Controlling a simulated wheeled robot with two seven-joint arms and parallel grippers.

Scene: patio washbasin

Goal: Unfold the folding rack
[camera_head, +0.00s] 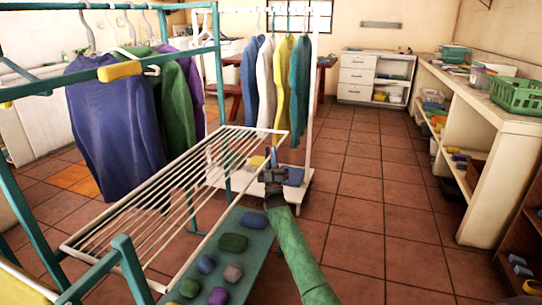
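The folding rack is a white wire rack (165,197) with many parallel bars, set on a teal frame (222,75). Its bar panel stretches from the lower left to the middle of the view and looks spread out, slightly sloped. My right gripper (271,158), at the end of my green-sleeved arm, is by the panel's far right corner. Whether it touches the panel I cannot tell. Its fingers are small and dark, so their opening is unclear. My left gripper does not show.
Blue, green and purple garments hang behind the rack. A second white stand (312,100) holds several garments. Coloured lumps lie on a teal lower shelf (243,258). A long counter (478,95) with a green basket (517,95) runs along the right. The tiled floor between is clear.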

